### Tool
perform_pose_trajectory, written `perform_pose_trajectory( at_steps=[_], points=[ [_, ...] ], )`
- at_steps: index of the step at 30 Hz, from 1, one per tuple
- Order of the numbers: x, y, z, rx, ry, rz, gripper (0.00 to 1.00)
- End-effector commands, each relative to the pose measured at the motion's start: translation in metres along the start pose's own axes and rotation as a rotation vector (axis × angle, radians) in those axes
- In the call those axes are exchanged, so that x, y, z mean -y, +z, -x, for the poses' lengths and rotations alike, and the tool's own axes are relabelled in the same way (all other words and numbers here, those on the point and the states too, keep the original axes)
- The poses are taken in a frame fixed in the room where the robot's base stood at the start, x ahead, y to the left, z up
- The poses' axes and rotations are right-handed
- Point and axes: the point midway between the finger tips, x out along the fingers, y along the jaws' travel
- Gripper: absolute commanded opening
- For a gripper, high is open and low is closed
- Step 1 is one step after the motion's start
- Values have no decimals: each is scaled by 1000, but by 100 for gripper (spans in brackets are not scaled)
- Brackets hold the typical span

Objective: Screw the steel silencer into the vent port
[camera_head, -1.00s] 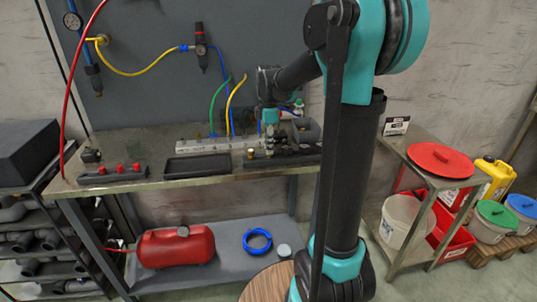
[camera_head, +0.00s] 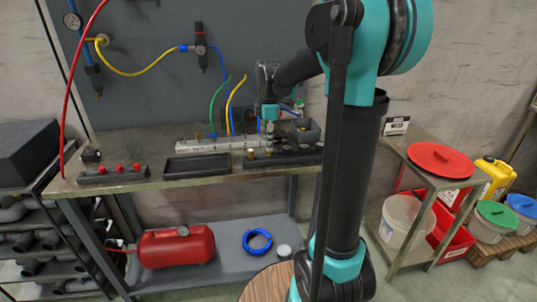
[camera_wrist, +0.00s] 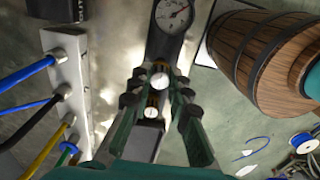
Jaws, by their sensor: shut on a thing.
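My gripper (camera_wrist: 160,80) is shut on a small round silver part, which looks like the steel silencer (camera_wrist: 160,78), between its two dark green fingers. In the head view my gripper (camera_head: 270,124) is above the black rack (camera_head: 285,157) at the right of the bench, and the held part is too small to make out. The pale valve manifold (camera_head: 205,144) lies behind and left of the rack. In the wrist view the manifold (camera_wrist: 68,85) is at the left, apart from my fingers, with blue, black, yellow and green hoses attached. I cannot tell which opening is the vent port.
A brass-topped part (camera_head: 251,154) stands at the rack's left end. An empty black tray (camera_head: 197,167) lies in front of the manifold. A dark strip with red knobs (camera_head: 115,174) is at the bench's left. Upright hoses (camera_head: 232,105) rise behind the manifold. A gauge (camera_wrist: 173,15) shows ahead.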

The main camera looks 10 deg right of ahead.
Motion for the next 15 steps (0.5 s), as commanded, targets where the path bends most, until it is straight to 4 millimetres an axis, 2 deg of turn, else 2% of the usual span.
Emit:
perform_pose_trajectory(
  at_steps=[15],
  points=[
    [0,0,24,0,0,0,0]
  ],
)
